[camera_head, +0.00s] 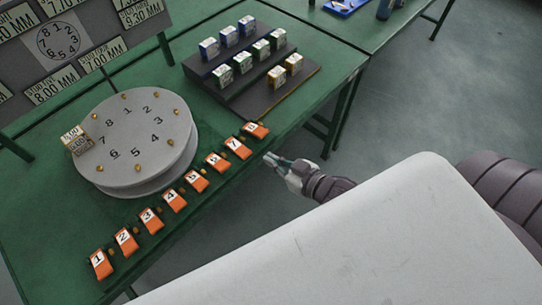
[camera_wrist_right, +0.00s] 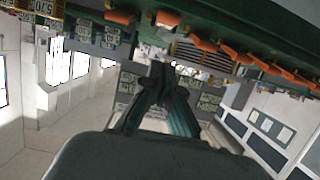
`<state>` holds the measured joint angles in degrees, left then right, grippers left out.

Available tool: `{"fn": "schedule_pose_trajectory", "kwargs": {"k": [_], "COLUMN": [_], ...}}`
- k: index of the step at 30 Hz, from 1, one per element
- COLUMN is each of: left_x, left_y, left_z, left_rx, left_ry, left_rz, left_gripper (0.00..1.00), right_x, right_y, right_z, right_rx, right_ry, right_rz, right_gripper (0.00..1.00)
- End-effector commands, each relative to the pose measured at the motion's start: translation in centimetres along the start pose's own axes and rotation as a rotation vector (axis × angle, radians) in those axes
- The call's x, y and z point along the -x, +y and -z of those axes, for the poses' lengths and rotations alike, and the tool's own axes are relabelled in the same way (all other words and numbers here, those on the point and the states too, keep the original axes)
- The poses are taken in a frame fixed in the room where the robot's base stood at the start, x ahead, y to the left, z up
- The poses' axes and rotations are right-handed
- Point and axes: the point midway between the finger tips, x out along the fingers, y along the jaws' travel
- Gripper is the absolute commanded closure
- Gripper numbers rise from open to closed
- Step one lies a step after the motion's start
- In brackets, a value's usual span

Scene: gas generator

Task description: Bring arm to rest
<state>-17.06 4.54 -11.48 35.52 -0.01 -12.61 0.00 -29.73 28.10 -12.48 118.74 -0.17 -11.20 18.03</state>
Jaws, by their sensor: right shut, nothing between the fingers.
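My right gripper (camera_head: 272,160) is beside the front edge of the green table, near the orange block numbered 8 (camera_head: 256,130), and apart from it. Its fingers are closed with nothing held. In the right wrist view, the closed fingers (camera_wrist_right: 163,75) point toward the underside of the table edge, with the orange blocks along the top of the picture. My left gripper does not show in either view.
The green table (camera_head: 50,215) carries a round numbered dial (camera_head: 130,140), a row of numbered orange blocks and a dark stepped rack (camera_head: 285,95) with small boxes. A sign board (camera_head: 100,30) stands behind. The floor (camera_head: 420,110) right of the table is clear.

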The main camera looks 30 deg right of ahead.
Motion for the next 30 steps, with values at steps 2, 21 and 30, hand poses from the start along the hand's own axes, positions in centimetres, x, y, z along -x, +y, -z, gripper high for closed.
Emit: {"fn": "schedule_pose_trajectory", "kwargs": {"k": [2, 21, 30], "left_x": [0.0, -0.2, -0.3], "left_y": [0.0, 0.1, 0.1], "left_z": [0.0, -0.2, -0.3], "left_rx": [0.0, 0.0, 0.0], "left_ry": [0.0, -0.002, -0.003], "left_rz": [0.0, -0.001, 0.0], "left_gripper": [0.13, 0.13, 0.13], "right_x": [0.0, -1.1, 5.8], "right_y": [0.0, 3.9, 0.9], "right_z": [0.0, -18.9, -40.3], "right_rx": [0.0, -0.019, -0.064], "right_ry": [0.0, -0.343, -0.798], "right_rz": [0.0, -0.137, -0.177], "right_gripper": [1.0, 1.0, 1.0]}}
